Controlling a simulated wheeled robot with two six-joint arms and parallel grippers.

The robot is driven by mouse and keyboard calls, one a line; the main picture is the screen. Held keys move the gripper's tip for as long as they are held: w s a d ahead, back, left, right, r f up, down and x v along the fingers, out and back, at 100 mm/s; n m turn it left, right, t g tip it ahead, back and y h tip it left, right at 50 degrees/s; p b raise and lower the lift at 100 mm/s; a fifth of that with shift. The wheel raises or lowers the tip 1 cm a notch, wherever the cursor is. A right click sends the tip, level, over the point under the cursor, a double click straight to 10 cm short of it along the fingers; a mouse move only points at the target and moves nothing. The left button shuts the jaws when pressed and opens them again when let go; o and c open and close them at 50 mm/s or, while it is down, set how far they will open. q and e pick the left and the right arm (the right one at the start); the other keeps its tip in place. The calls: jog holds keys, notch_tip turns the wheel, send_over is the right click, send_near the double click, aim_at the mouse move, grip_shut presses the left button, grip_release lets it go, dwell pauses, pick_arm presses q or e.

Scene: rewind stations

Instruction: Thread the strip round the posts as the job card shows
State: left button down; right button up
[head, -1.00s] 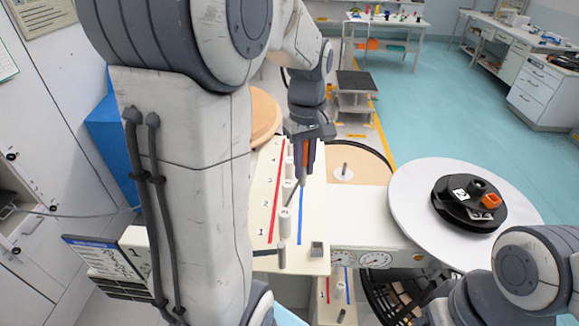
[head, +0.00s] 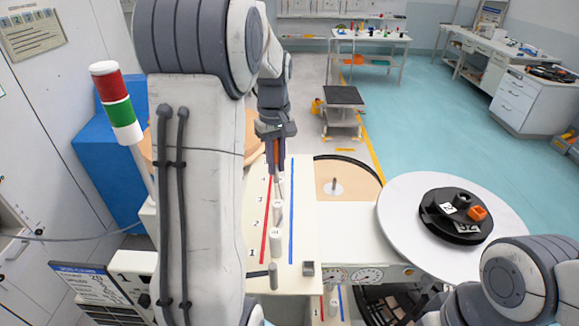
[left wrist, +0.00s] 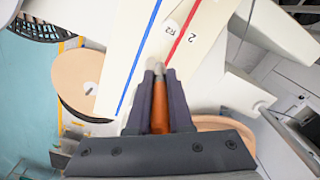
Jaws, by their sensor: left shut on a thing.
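The pale board (head: 305,225) has a red line (head: 266,220), a blue line (head: 291,220) and numbers 1 to 4. White posts, such as the nearest (head: 275,243), stand in a row between the lines. My left gripper (head: 275,168) is over the board's far half, by the red line. It is shut on a slim orange piece (left wrist: 160,106) with a grey tip, pointing down at the board. I cannot make out a strip running from it. My right gripper is out of view.
A white round table (head: 400,205) at right carries a black reel (head: 455,216) with an orange block. A red and green signal tower (head: 115,100) stands at left. Gauges (head: 368,275) lie below.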

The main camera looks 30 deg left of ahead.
pick_arm(q)
jog(key=w+a+p, duration=0.4)
jog(key=a+p, duration=0.1)
jog(key=a, duration=0.2)
jog(key=w+d+p, duration=0.3)
jog(key=w+d, duration=0.4)
jog(key=d, duration=0.2)
jog(key=w+d+r+p, duration=0.1)
jog(key=w+d, duration=0.1)
jog(key=d, duration=1.2)
jog(key=w+d+r+p, duration=0.1)
jog(key=d, duration=1.3)
jog(key=w+d+r+p, duration=0.1)
jog(key=w+d, duration=0.1)
jog(key=d, duration=1.2)
jog(key=shift+w, duration=0.3)
jog(key=shift+w+d, duration=0.2)
jog(key=shift+d, duration=0.8)
jog(key=shift+f, duration=0.2)
